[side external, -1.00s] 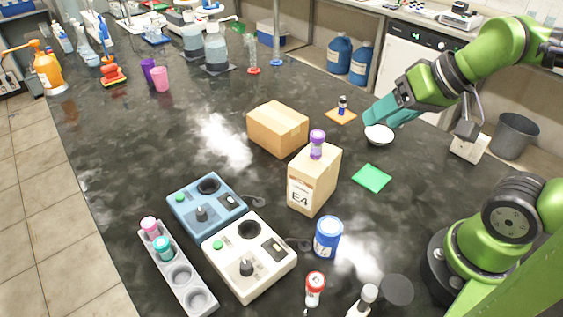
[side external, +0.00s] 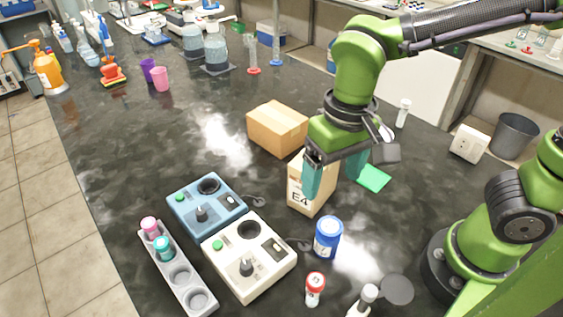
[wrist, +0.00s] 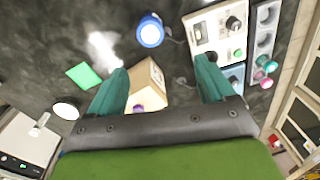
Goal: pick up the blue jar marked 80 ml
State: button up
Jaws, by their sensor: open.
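A purple-capped jar (wrist: 138,108) is on the E4 box, close to my fingers. A green mat (side external: 374,179) lies behind right.

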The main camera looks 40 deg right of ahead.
aim_at(330, 225)
jog(key=shift+m, duration=0.9)
notch_tip(330, 225, down, 11)
jog(key=shift+s+d, duration=0.1)
jog(key=shift+s+d+f, duration=0.15)
jog(key=shift+f, duration=1.2)
jog(key=shift+s+d+f, duration=0.1)
jog(key=shift+f, duration=1.2)
jog(key=shift+c, duration=0.4)
jog(key=c, duration=1.1)
